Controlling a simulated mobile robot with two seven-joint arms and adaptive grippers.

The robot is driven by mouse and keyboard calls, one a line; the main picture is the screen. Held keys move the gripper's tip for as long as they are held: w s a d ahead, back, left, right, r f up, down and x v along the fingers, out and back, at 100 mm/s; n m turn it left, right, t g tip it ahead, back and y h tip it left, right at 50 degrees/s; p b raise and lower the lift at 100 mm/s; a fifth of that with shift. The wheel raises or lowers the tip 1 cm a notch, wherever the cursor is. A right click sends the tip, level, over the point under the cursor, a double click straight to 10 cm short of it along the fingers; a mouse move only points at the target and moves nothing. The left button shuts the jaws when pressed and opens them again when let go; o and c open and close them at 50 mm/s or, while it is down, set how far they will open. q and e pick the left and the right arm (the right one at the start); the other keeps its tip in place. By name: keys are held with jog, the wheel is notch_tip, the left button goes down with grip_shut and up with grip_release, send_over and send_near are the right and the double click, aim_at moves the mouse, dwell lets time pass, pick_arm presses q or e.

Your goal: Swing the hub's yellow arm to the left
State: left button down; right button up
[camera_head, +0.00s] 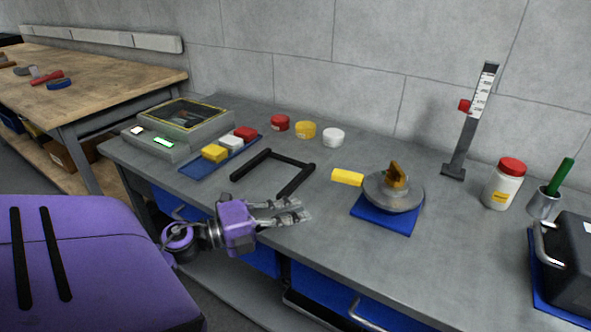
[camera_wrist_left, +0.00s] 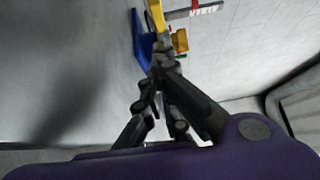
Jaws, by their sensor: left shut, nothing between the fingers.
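The hub is a grey disc (camera_head: 405,200) with a bronze upright lug (camera_head: 396,176) on top, on a blue base plate (camera_head: 384,217). Its yellow arm (camera_head: 347,177) sticks out from the disc toward the left. My left gripper (camera_head: 304,210) is shut and empty, left of the hub and nearer the bench's front edge, apart from the yellow arm in the head view. In the left wrist view, the gripper's fingers (camera_wrist_left: 160,62) partly cover the hub; the yellow arm (camera_wrist_left: 157,14) and the blue base (camera_wrist_left: 140,38) show beyond them. My right gripper is not in view.
A black U-shaped frame (camera_head: 297,180) lies left of the yellow arm. Behind it stand red, yellow and white round pieces (camera_head: 305,130). A scale post (camera_head: 470,120), a white jar (camera_head: 503,185) and a black case (camera_head: 568,265) stand to the right. The bench between gripper and hub is clear.

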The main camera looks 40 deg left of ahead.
aim_at(347, 184)
pick_arm(q)
jog(key=p+x, duration=0.1)
jog(key=x, duration=0.7)
jog(key=shift+r, duration=0.1)
jog(key=shift+w+a, duration=0.3)
jog(key=shift+w, duration=0.25)
jog(key=shift+w+a, duration=0.25)
jog(key=shift+w, duration=0.3)
jog(key=shift+w+a, duration=0.25)
jog(key=shift+w, duration=0.4)
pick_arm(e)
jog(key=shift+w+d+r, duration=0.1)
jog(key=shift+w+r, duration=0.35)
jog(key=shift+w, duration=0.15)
pick_arm(q)
jog(key=shift+a, duration=0.1)
jog(key=shift+w+a, duration=0.55)
jog(key=shift+w, duration=0.1)
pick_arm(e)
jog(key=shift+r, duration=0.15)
pick_arm(q)
jog(key=shift+s, duration=0.1)
